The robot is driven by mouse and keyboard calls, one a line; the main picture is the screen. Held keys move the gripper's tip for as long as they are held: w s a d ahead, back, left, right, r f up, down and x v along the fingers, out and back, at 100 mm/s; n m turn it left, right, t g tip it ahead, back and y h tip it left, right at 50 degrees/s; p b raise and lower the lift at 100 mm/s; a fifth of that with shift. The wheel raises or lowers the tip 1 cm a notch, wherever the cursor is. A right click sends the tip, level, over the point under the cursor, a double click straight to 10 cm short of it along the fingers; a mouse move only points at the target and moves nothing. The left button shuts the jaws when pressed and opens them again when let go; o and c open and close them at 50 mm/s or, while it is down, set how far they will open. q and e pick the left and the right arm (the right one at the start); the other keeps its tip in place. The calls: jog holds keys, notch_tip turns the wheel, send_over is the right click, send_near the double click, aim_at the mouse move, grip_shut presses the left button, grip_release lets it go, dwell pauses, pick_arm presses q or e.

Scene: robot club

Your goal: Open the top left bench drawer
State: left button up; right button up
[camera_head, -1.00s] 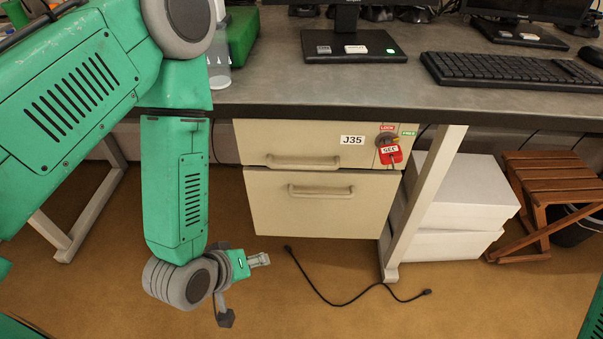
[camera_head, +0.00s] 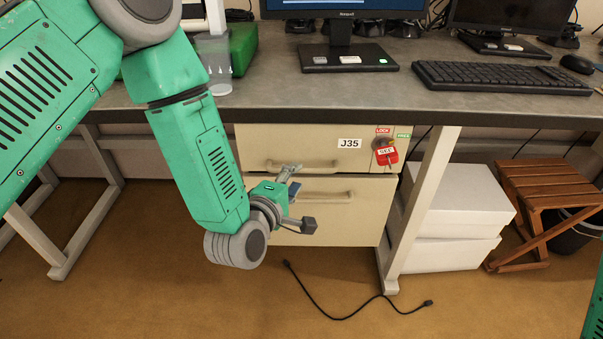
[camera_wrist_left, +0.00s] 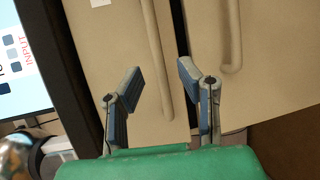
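The cream bench drawer unit hangs under the grey bench top. Its top drawer (camera_head: 305,140) carries a J35 label, a horizontal bar handle (camera_head: 300,163) and a lock with a red tag (camera_head: 387,155); it looks shut. My left gripper (camera_head: 292,182) is in front of the drawers, just below the top handle. In the left wrist view my left gripper (camera_wrist_left: 158,80) is open, its two fingers apart, with the top handle (camera_wrist_left: 157,60) ahead between them. My right gripper is not in view.
The bench edge (camera_head: 330,108) runs above the drawers. A bench leg (camera_head: 425,200), white boxes (camera_head: 460,200) and a wooden stool (camera_head: 545,190) stand to the right. A cable (camera_head: 340,305) lies on the floor. A monitor (camera_head: 345,50) and keyboard (camera_head: 500,77) are on top.

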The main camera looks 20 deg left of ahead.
aim_at(301, 172)
pick_arm(q)
jog(key=shift+b+x, duration=0.3)
jog(key=shift+x, duration=1.7)
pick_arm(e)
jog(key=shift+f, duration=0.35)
pick_arm(q)
grip_shut()
jog(key=shift+s+f, duration=0.1)
jog(key=shift+s, duration=0.05)
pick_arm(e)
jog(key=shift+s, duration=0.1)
